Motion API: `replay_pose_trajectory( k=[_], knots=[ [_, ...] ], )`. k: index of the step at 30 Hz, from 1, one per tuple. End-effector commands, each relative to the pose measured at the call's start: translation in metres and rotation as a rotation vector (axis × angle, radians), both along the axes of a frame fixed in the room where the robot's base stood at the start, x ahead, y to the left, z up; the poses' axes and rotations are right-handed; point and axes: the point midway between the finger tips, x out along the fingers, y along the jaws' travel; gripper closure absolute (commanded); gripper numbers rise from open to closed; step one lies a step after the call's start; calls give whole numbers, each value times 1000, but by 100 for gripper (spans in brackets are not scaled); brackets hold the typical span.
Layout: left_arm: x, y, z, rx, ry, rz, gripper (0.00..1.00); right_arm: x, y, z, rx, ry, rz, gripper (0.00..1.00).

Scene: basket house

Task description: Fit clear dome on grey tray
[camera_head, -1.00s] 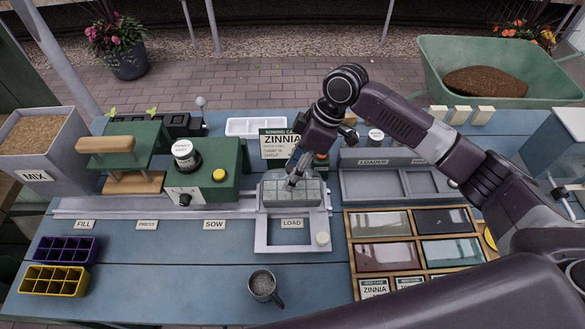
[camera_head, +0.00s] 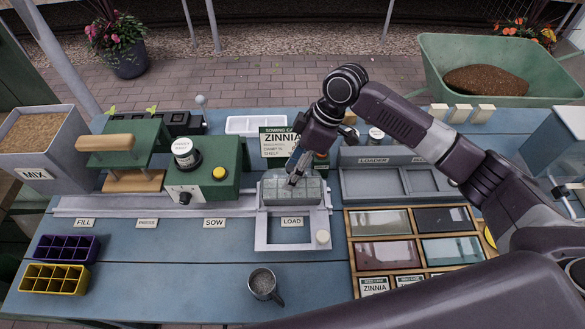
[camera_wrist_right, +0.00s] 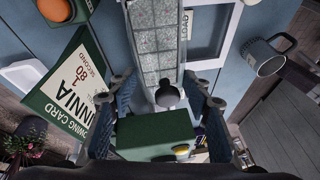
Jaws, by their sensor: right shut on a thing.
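The clear dome (camera_head: 313,187) is at the LOAD station, over the grey tray (camera_head: 292,207), whose cells show through it. It also shows in the right wrist view (camera_wrist_right: 157,38) as a long clear cover with speckled cells beneath. My right gripper (camera_head: 293,180) comes down on the dome's top. My left gripper is out of view.
A white-framed sliding carriage (camera_head: 262,237) surrounds the LOAD station. The green seeding machine (camera_head: 212,178) stands left, and the ZINNIA card (camera_head: 277,141) stands behind. A grey mug (camera_head: 264,285) is in front. The wooden seed-packet case (camera_head: 415,250) is at right.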

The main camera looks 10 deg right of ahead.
Motion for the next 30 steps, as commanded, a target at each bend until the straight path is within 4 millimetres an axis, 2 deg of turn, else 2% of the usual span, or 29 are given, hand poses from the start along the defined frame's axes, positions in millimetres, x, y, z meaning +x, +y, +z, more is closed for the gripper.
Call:
replay_pose_trajectory(
  k=[22,23,27,30],
  knots=[
    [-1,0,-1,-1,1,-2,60,0,0,-8,0,0,0,97],
    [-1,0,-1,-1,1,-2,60,0,0,-8,0,0,0,52],
    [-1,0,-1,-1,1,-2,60,0,0,-8,0,0,0,37],
    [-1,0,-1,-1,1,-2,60,0,0,-8,0,0,0,35]
  ],
)
